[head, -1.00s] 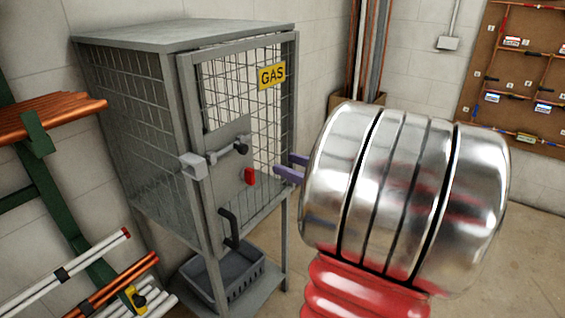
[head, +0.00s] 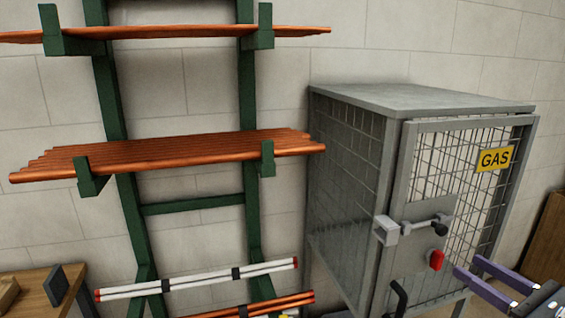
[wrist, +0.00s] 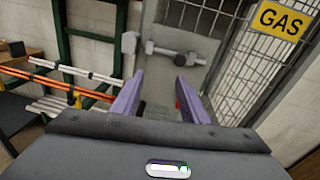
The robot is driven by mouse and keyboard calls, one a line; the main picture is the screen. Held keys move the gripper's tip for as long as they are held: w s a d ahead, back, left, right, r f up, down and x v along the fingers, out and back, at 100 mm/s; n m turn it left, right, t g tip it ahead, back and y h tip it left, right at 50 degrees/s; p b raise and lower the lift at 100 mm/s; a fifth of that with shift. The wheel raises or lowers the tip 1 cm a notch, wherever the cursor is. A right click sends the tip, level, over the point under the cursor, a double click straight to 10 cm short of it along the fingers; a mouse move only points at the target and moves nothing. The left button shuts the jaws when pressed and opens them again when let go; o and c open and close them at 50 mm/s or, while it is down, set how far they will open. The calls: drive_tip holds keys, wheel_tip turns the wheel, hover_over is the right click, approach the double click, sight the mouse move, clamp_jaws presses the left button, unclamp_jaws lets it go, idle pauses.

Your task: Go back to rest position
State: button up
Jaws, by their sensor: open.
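My gripper (head: 497,290) is at the lower right of the head view, in front of the gas cage's door. Its two purple fingers are apart, with nothing seen between them; they also show in the wrist view (wrist: 158,100). The grey mesh gas cage (head: 350,190) stands on the right with its door closed. The door carries a yellow GAS sign (head: 494,159), a sliding bolt (head: 415,228), a red tag or padlock (head: 436,260) and a black handle (head: 398,298). The fingers look apart from the door, though the exact gap cannot be told.
A green rack (head: 128,215) with copper pipes (head: 180,155) stands against the wall to the left. White pipes (head: 200,280) lie lower on it. A wooden bench (head: 35,290) is at the far left. A brown board edge (head: 545,245) shows at the right.

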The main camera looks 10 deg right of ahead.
drive_tip(key=w+a+f+n+g+y, duration=0.15)
drive_tip(key=a+n+g, duration=0.3)
drive_tip(key=a, duration=0.45)
drive_tip(key=w+a+f+n+g+y, duration=0.1)
drive_tip(key=a+f+n+g+y, duration=0.2)
drive_tip(key=a+n, duration=0.45)
drive_tip(key=s+a+f+n+g+h, duration=0.1)
drive_tip(key=s+a+n+h, duration=0.3)
drive_tip(key=a+n, duration=0.3)
drive_tip(key=s+a+f+n+g+h, duration=0.1)
drive_tip(key=s+a+n+h, duration=0.3)
drive_tip(key=a+n, duration=0.4)
drive_tip(key=n+g, duration=0.1)
drive_tip(key=n, duration=0.5)
drive_tip(key=shift+s+f, duration=0.15)
drive_tip(key=shift+f, duration=0.05)
drive_tip(key=shift+d+g, duration=0.1)
drive_tip(key=shift+g, duration=0.15)
drive_tip(key=shift+d, duration=0.1)
